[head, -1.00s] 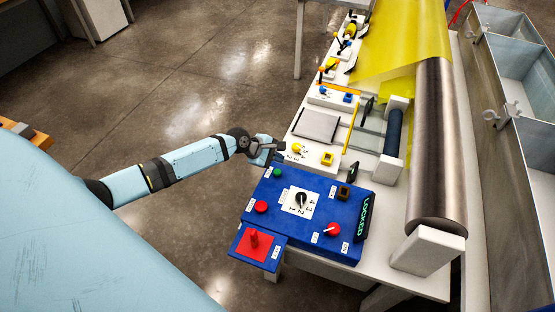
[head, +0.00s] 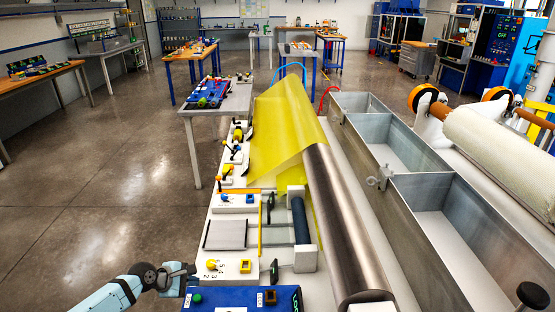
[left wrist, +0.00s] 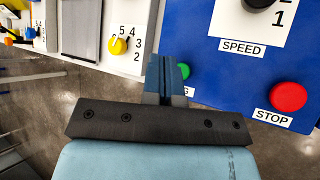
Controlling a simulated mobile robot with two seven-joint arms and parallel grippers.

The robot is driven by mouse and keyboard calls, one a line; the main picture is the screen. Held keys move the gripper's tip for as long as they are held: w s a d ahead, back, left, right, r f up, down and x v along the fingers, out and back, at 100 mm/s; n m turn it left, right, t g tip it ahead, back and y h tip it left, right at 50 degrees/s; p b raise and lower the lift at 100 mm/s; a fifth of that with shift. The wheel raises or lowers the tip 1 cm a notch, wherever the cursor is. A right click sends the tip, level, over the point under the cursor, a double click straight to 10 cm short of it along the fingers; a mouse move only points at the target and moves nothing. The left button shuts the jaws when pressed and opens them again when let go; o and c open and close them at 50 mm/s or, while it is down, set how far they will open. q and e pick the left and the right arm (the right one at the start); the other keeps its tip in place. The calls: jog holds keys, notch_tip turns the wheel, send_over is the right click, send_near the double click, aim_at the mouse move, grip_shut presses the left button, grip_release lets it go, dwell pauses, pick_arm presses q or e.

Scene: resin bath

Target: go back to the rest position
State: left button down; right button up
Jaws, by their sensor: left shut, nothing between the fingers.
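My left gripper (head: 190,270) is at the lower left of the head view, by the left edge of the bench, just beyond the blue control panel (head: 225,297). Its fingers are shut with nothing between them. In the left wrist view the shut fingers (left wrist: 168,75) point over the panel's edge, close to a partly hidden green button (left wrist: 184,70). The red STOP button (left wrist: 288,97) and the SPEED dial (left wrist: 262,4) show to the right there. A yellow knob (left wrist: 118,46) with numbers lies to the left. My right gripper is in neither view.
The white bench carries a large metal roller (head: 340,220), yellow sheet (head: 280,130) and several small levers and knobs. Open metal tanks (head: 400,185) stand to its right. The concrete floor (head: 100,190) left of the bench is clear. Other tables stand farther back.

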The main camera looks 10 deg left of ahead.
pick_arm(q)
jog(key=s+d+r+m+g, duration=0.2)
jog(key=s+d+m+g, duration=0.1)
jog(key=s+d+m, duration=1.25)
jog(key=s+a+r+m+y, duration=0.3)
jog(key=s+r, duration=0.2)
jog(key=s, duration=0.4)
jog(key=s+a+r+m+y, duration=0.2)
jog(key=s+r+y, duration=0.1)
jog(key=s+r, duration=0.4)
jog(key=w+d+f+t+h, duration=0.1)
jog(key=w+d+f+t, duration=0.1)
jog(key=f, duration=0.5)
jog(key=w+d+f+m+t+h, duration=0.1)
jog(key=w+d+f+t+h, duration=0.1)
jog(key=f, duration=0.6)
jog(key=w+d+t, duration=0.1)
jog(key=d+t, duration=0.1)
jog(key=t, duration=0.1)
